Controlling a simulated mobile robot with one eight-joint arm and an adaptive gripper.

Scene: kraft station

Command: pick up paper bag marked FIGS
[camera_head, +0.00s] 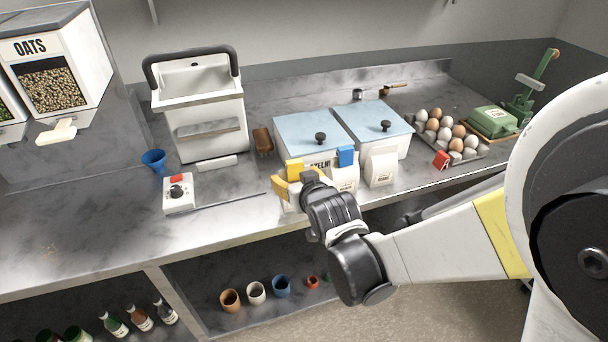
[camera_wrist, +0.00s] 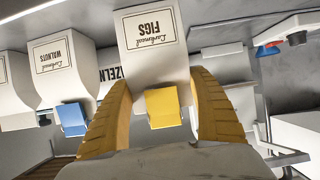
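The paper bag marked FIGS (camera_wrist: 150,55) is white with a yellow clip (camera_wrist: 163,107) and appears upside down in the wrist view. In the head view the yellow clip (camera_head: 294,168) shows at the left end of the bag row, and most of the bag is hidden behind my gripper. My gripper (camera_wrist: 160,84) has its two yellow fingers spread on either side of the bag's upper part and clip, with narrow gaps beside the clip. In the head view my gripper (camera_head: 293,184) is low over the counter's front.
The WALNUTS bag (camera_wrist: 62,70) with a blue clip (camera_wrist: 72,119) stands close beside. Another white bag (camera_head: 381,168) is farther right. Blue-lidded bins (camera_head: 310,128) stand behind. A white switch box (camera_head: 178,198) is left, with free counter between.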

